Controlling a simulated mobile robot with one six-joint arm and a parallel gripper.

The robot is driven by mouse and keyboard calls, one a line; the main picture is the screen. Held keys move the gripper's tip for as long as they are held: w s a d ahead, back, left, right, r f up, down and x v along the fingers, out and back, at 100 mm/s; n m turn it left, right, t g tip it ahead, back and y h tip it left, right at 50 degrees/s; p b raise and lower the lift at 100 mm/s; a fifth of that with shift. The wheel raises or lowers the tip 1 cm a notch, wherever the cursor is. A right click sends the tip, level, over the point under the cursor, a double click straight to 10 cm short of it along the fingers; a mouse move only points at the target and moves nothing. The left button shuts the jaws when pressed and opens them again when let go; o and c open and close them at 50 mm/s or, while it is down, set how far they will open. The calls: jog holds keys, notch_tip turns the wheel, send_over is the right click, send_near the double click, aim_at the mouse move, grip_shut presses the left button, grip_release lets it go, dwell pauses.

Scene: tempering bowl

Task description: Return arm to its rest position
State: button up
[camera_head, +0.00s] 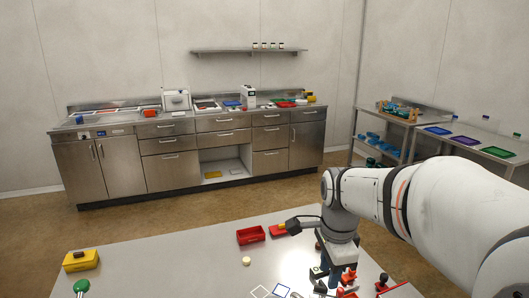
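My arm reaches in from the right over the grey table (190,268) in the foreground. My gripper (330,276) points down over the right part of this table, among small dark and red items. Its fingertips are small and partly lost among these items, so I cannot tell whether it is open, shut or holding something. The arm is bent at the wrist and stretched out over the table.
A red bin (251,236), a small pale round item (246,261) and a yellow box (81,261) are on the table. Red and black items (382,281) crowd near my gripper. A steel counter (170,165) stands behind, shelving at right. The table's middle left is clear.

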jog(key=s+f+n+t, duration=0.1)
jog(key=s+n+t, duration=0.1)
jog(key=s+n, duration=0.9)
jog(key=n, duration=0.5)
jog(key=shift+f+n, duration=0.25)
jog(key=shift+n, duration=0.05)
